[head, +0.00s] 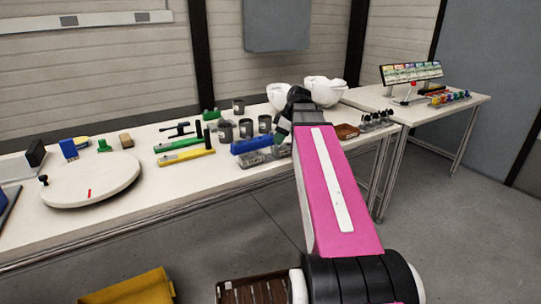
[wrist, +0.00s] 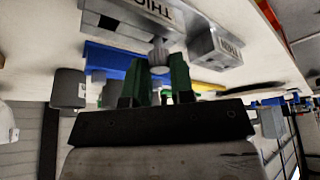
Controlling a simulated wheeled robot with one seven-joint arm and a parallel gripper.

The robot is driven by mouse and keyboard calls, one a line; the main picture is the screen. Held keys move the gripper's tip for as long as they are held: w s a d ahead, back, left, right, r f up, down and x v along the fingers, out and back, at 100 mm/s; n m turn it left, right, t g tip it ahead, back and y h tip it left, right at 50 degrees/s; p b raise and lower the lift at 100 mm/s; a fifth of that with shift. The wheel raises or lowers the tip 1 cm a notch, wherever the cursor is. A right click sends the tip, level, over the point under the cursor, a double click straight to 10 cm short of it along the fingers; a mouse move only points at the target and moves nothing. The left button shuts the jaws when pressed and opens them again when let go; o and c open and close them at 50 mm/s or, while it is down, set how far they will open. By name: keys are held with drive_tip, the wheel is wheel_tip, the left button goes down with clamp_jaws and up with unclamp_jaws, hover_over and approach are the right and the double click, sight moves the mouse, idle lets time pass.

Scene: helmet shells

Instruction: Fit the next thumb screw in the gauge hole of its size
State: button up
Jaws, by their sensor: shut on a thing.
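My gripper (wrist: 161,74) has green fingers and is shut on a small grey thumb screw (wrist: 158,51), whose rounded end shows between the fingertips in the wrist view. In the head view my gripper (head: 282,136) is over the near edge of the table, partly hidden by my arm. Two grey lettered blocks, which look like the gauge, lie close by: one on the left (wrist: 125,18) and one on the right (wrist: 214,48) in the wrist view. In the head view the blocks (head: 252,160) lie in front of the blue bin. I cannot see the gauge holes clearly, nor whether the screw touches a block.
A blue bin (head: 252,145) and several dark cups (head: 225,130) stand behind the blocks. White helmet shells (head: 324,90) are at the back. A brown tray (head: 346,131) and small dark knobs (head: 376,119) lie to the right. A white turntable (head: 90,181) is at the left.

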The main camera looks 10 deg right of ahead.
drive_tip(key=shift+f, duration=0.6)
idle(0.4)
drive_tip(key=o, duration=0.9)
drive_tip(key=shift+o, duration=0.2)
drive_tip(key=shift+r, duration=0.1)
drive_tip(key=v, duration=1)
drive_tip(key=shift+r, duration=0.3)
drive_tip(key=shift+s+d, duration=0.1)
drive_tip(key=shift+d, duration=0.05)
